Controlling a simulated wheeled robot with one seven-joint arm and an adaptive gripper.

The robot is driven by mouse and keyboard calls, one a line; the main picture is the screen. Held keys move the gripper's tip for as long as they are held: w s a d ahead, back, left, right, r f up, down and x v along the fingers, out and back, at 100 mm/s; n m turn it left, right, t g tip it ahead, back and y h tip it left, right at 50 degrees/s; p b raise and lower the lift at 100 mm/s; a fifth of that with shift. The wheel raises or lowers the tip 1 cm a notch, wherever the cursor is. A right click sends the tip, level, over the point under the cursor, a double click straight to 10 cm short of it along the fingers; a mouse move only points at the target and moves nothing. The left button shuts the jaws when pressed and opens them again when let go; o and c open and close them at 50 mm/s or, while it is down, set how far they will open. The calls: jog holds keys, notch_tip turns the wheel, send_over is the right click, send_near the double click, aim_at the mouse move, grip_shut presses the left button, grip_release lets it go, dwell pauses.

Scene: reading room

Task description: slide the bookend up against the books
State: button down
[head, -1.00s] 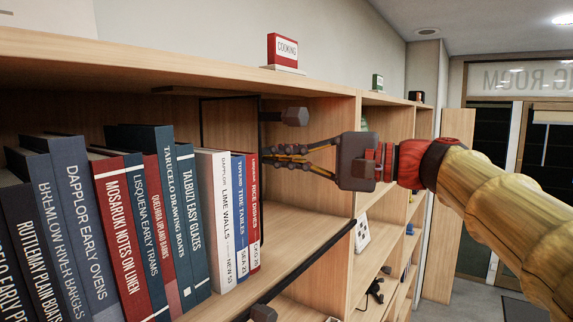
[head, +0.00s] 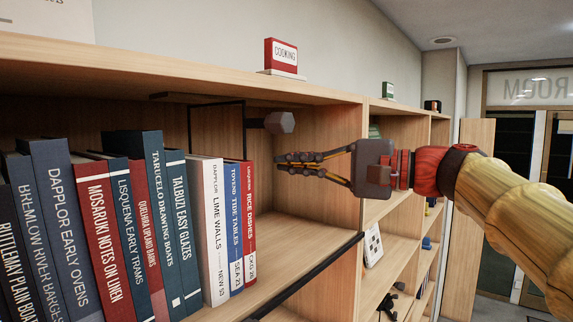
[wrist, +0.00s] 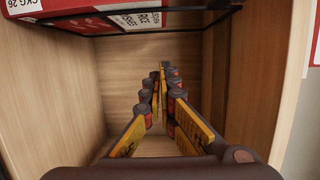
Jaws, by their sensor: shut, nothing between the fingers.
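The bookend (head: 280,122) is a thin black wire frame with a grey hexagonal knob, under the upper board. Its knob points right, and part of the frame is hidden behind the books. The row of books ends at a thin red book, Rice Dishes (head: 249,215); my view does not show whether the frame touches it. My gripper (head: 280,162) is shut and empty, its fingertips below the knob and just right of the red book, apart from both in the picture. In the wrist view the closed fingers (wrist: 162,72) point into the bay, and a dark bar crosses the top near a red book.
The shelf board (head: 300,245) right of the books is bare. An upright divider (head: 345,125) bounds the bay on the right, behind my gripper. A red Cooking sign (head: 281,54) stands on top. A black rail runs along the front edge of the board.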

jog(key=s+b+v, duration=0.1)
jog(key=v, duration=0.7)
jog(key=w+d+f+m+h+b, duration=0.1)
jog(key=w+d+f+h, duration=0.2)
jog(key=f, duration=0.9)
jog(key=d+f+m+h+b, duration=0.1)
jog(key=d+f+h, duration=0.3)
jog(key=f, duration=0.7)
jog(key=s+d+f+n+h+b, duration=0.1)
jog(key=s+f+b, duration=0.4)
jog(key=f, duration=0.9)
jog(key=s+d+f+n+g+h+b, duration=0.1)
jog(key=s+f+n+h+b, duration=0.2)
jog(key=s+f, duration=0.8)
jog(key=s+d+f+n+h+b, duration=0.1)
jog(key=s+f+h+b, duration=0.4)
jog(key=f, duration=1.4)
jog(key=s+n+b, duration=0.1)
jog(key=s+b, duration=0.2)
jog(key=b, duration=0.1)
jog(key=shift+s+f+n+g, duration=0.15)
jog(key=shift+n+g, duration=0.25)
